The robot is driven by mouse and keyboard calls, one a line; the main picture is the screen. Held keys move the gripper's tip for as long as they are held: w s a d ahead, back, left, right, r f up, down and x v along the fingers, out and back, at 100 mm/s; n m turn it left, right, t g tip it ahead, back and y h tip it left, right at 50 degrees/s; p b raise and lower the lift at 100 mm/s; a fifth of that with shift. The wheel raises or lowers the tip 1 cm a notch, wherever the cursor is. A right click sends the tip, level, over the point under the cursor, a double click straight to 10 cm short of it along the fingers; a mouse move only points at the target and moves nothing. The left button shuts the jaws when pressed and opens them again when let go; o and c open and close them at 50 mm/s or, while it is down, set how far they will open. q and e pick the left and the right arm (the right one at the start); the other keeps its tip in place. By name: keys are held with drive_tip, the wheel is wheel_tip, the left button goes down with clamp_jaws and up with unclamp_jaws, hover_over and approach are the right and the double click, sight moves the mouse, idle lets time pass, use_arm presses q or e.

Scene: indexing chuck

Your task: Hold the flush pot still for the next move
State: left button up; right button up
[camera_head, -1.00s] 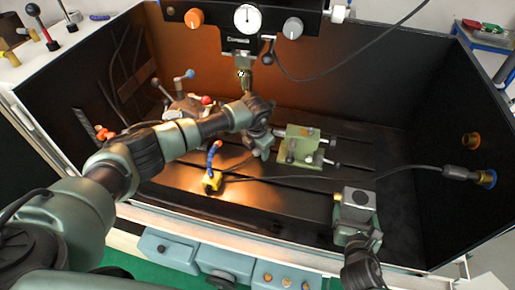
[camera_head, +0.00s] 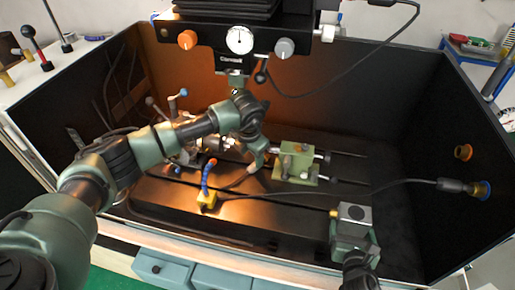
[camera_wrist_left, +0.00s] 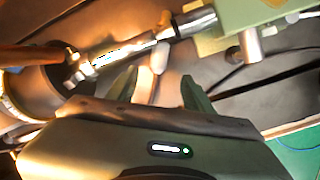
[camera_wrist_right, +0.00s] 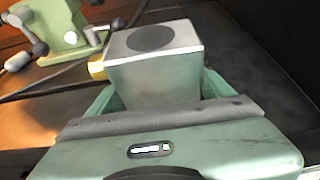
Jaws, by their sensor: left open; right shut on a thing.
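I take the grey block with a dark round disc on top to be the flush pot (camera_head: 355,213). It stands upright at the front right of the tank. My right gripper (camera_head: 352,240) is shut on its sides, and the right wrist view shows the pot (camera_wrist_right: 155,70) between the fingers. A brass fitting (camera_wrist_right: 97,67) joins its left side. My left gripper (camera_head: 255,163) is open beside the green vise (camera_head: 297,163). In the left wrist view the open fingers (camera_wrist_left: 158,78) have a pale slim part beyond or between them; I cannot tell which.
A yellow block with a blue and orange hose (camera_head: 207,200) stands left of the pot. A black cable (camera_head: 400,183) runs to the right wall. The machine head with its dial (camera_head: 240,40) hangs above my left arm. Dark slotted bed shows between.

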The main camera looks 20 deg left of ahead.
drive_tip(key=shift+f, duration=0.15)
drive_tip(key=o, duration=1.4)
drive_tip(key=shift+o, duration=0.4)
